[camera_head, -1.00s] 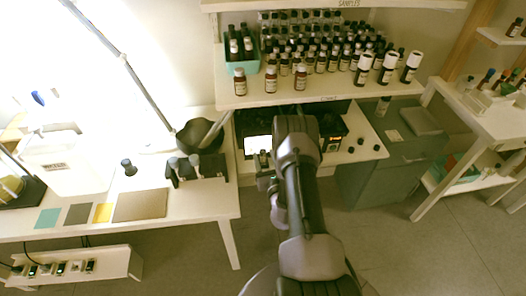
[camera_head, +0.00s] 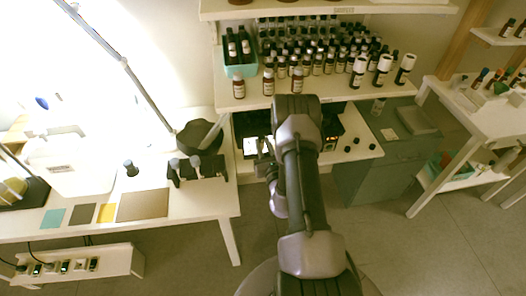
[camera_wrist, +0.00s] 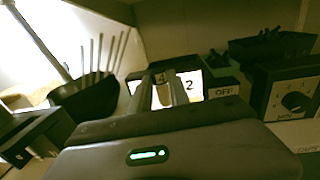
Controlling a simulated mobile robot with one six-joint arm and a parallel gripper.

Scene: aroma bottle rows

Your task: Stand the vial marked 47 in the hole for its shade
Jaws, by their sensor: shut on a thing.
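My gripper (camera_wrist: 166,92) is shut on a small pale amber thing (camera_wrist: 163,97), which looks like a vial held between the fingers. Its own mark cannot be read, so I cannot tell whether it is the vial marked 47. Behind it is a bright white panel (camera_wrist: 191,84) with large dark digits, of which a 2 shows clearly. In the head view my gripper (camera_head: 262,150) is small and dark under the shelf, in front of the panel. I cannot make out a row of shaded holes in either view.
A dark block with grey-capped pieces (camera_head: 198,167) and a black bowl (camera_head: 199,135) stand left of my gripper. Coloured squares (camera_head: 105,212) lie on the left table. The shelf (camera_head: 320,95) full of bottles overhangs. A dark box with a knob (camera_wrist: 290,95) stands right.

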